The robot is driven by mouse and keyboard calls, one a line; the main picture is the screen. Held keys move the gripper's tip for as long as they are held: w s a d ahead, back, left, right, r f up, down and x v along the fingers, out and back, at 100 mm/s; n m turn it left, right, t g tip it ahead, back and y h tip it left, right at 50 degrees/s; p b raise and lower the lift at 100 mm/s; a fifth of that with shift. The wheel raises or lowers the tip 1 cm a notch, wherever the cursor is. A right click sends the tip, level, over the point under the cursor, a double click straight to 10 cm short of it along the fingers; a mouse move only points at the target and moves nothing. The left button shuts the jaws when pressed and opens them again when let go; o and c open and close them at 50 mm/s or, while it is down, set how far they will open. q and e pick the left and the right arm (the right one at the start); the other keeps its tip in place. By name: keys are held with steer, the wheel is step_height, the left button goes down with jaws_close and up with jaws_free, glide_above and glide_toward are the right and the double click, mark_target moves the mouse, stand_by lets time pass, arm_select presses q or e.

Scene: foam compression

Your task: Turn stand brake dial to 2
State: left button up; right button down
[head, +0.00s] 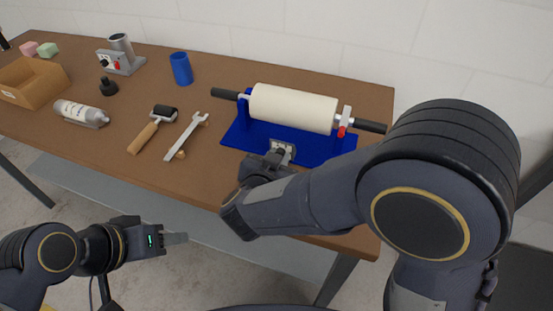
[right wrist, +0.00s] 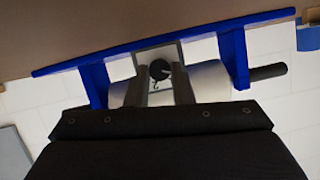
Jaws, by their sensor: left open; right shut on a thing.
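A blue stand (head: 235,137) at the right of the table bears a cream foam roll (head: 293,108) with black end handles. A grey dial plate (head: 287,147) is on the stand's front. My right gripper (head: 274,158) reaches it from the front and partly hides it. In the right wrist view the dark round brake dial (right wrist: 159,69) sits between my right gripper's two fingers, which are shut on it. My left gripper (head: 180,238) is open and empty, in front of the table, low at the left.
A red and white clamp (head: 344,122) is at the roll's right end. A wrench (head: 187,137), a hand roller (head: 152,130), a blue cup (head: 181,69), a silver bottle (head: 80,113) and a cardboard box (head: 35,82) lie to the left. Bare tabletop separates them from the stand.

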steer(key=shift+d+f+m+y+b, duration=0.1)
steer(key=shift+m+y+b, duration=0.5)
steer(key=shift+m+b, duration=0.1)
steer(key=c, duration=1.3)
jaws_free()
steer(key=shift+o, duration=0.2)
steer(key=v, duration=0.8)
steer(key=shift+s+f+p, duration=0.1)
steer(key=shift+p, duration=0.3)
